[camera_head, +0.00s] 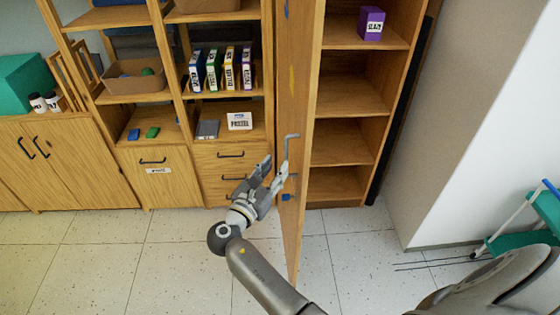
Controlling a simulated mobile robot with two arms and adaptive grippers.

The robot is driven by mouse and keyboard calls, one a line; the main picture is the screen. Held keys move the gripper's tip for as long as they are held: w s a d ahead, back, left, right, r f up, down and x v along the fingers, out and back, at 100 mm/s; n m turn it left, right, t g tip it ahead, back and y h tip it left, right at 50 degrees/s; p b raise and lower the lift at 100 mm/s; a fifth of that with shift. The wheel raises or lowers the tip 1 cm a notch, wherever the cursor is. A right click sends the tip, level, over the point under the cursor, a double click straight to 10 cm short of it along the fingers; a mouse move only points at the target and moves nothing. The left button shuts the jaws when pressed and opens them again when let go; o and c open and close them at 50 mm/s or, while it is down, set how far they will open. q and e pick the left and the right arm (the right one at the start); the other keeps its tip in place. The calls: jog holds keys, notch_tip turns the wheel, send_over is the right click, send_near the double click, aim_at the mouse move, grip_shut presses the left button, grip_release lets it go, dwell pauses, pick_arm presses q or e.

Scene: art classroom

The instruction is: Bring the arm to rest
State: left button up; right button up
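My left gripper is not in view.
The tall cabinet (345,95) stands open, with a purple box (371,23) on an upper shelf. Left are shelves with binders (220,70), a bin (135,80) and low cupboards (60,160). A teal cart (530,225) stands at right. The tiled floor (120,265) is clear at left.

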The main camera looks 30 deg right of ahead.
jog(key=shift+s+a, duration=0.15)
jog(key=shift+a, duration=0.1)
jog(key=shift+f, duration=0.1)
